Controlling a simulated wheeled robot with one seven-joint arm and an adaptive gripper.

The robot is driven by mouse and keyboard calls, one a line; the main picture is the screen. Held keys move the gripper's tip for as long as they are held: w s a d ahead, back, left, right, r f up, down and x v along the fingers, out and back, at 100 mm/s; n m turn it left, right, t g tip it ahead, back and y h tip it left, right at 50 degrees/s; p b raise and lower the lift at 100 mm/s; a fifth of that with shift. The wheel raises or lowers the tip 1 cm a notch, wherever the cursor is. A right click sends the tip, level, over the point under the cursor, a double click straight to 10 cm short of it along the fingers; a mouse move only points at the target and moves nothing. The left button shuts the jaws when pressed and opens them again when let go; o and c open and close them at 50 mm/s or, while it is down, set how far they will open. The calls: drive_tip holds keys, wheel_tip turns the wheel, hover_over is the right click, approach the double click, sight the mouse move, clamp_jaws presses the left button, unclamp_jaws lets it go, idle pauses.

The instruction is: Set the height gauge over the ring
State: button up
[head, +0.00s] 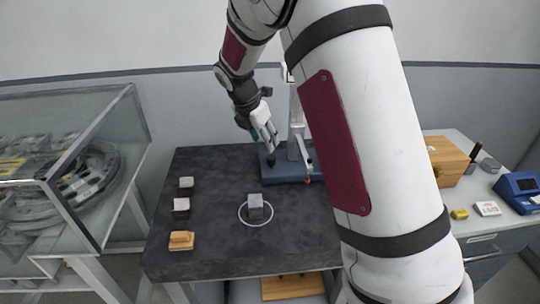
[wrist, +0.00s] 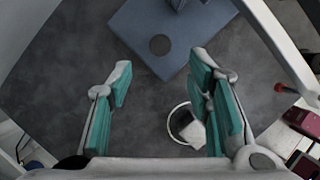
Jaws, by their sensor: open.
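A stand with a blue base (head: 281,170) and an upright grey column (head: 296,115) is at the back of the dark table; it looks like the height gauge, though my arm hides part of it. Its blue base (wrist: 150,22) with a dark round spot fills the top of the wrist view. A thin white ring (head: 241,219) lies nearer the front, with a grey block (head: 255,201) inside it. In the wrist view the ring (wrist: 170,132) and block (wrist: 190,132) are partly behind the right finger. My gripper (head: 264,138) is open and empty, above the table by the stand's left side.
Two small dark blocks with grey tops (head: 186,183) (head: 181,205) and a wooden block (head: 181,241) stand at the table's left. A glass-sided case (head: 120,150) is left of it. A side bench with a wooden box (head: 448,160) and blue device (head: 518,188) is right.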

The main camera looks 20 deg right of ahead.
sight(271, 157)
drive_tip(key=x, duration=0.9)
